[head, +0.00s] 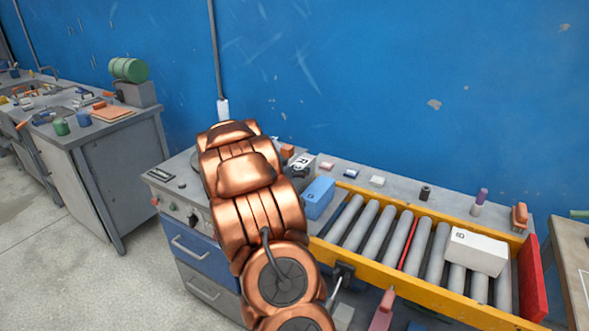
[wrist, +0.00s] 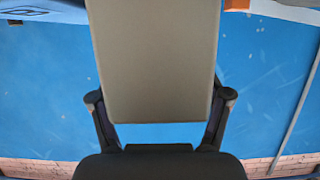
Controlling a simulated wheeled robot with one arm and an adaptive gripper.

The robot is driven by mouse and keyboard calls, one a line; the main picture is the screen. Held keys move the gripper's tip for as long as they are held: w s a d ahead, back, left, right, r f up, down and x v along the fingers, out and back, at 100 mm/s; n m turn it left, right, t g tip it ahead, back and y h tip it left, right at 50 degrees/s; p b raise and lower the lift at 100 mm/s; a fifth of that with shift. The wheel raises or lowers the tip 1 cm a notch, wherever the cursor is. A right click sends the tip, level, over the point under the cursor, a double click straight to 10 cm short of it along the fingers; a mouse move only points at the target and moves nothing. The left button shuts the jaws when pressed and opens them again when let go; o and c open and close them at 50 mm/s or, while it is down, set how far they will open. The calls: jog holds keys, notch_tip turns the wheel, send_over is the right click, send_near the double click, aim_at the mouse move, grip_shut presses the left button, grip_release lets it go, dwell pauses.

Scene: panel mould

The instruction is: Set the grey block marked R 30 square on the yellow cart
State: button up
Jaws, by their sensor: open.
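My gripper (wrist: 160,98) shows in the wrist view with its two dark fingers apart. A plain grey block (wrist: 155,60) fills the space between the fingers and runs out of the top of the picture. No mark shows on this face, and I cannot tell whether the fingers touch it. In the head view my copper arm hides the gripper. A small pale block with a dark mark (head: 301,162) stands just right of the arm, its mark unreadable. A roller bed with yellow rails (head: 425,287) stands at right. I see no other yellow cart.
A white box (head: 477,250) sits on the rollers near a red end plate (head: 532,279). A blue box (head: 318,197) stands at the bed's left end. Small parts line the grey ledge behind. A cluttered grey bench (head: 118,165) is at left, with open floor before it.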

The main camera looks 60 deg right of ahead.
jog(key=shift+r, duration=0.2)
jog(key=b+v, duration=0.1)
jog(key=v, duration=1.1)
